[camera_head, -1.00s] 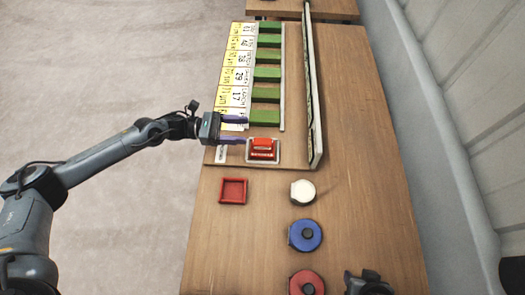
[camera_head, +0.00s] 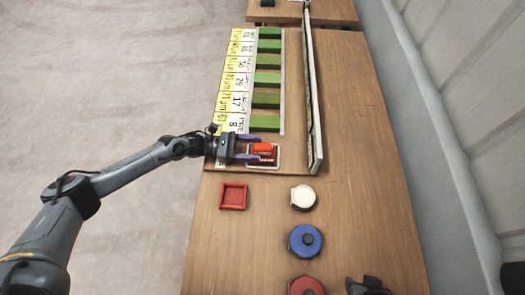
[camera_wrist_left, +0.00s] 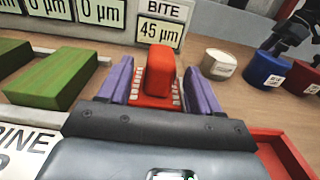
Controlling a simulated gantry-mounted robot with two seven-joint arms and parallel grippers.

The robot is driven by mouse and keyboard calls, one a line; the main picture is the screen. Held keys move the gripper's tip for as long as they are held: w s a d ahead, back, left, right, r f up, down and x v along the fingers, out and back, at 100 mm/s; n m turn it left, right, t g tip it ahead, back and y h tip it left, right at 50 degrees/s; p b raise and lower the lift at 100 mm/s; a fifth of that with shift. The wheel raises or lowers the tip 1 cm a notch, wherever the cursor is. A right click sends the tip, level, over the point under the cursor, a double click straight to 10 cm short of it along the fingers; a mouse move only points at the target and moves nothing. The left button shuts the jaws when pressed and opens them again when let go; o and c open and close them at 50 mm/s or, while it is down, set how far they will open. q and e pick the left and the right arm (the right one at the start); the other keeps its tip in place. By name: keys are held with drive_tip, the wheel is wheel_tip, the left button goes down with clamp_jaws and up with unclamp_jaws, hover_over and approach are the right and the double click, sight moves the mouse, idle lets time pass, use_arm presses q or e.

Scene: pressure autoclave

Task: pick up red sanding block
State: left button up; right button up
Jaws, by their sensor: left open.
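The red sanding block (camera_head: 262,148) sits in a small light-edged tray at the near end of the board. My left gripper (camera_head: 248,148) is open, its two purple fingers reaching toward the block from the left. In the left wrist view the red block (camera_wrist_left: 160,72) stands between the open fingers (camera_wrist_left: 160,88), with a visible gap on each side. The fingers do not appear to touch it. A dark part at the bottom edge of the head view may be my right gripper, but its jaws cannot be made out.
Several green blocks (camera_head: 265,123) line the board beside number labels. A upright panel (camera_head: 313,100) stands to their right. A red square tray (camera_head: 233,196), a white round container (camera_head: 303,197), a blue one (camera_head: 305,241) and a red one (camera_head: 306,286) stand nearer. Bare table lies right of the panel.

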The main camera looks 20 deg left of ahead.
sight(263, 149)
use_arm(q)
drive_tip(key=shift+x, duration=1.85)
drive_tip(key=shift+c, duration=0.2)
drive_tip(key=c, duration=1.1)
drive_tip(key=shift+r, duration=0.1)
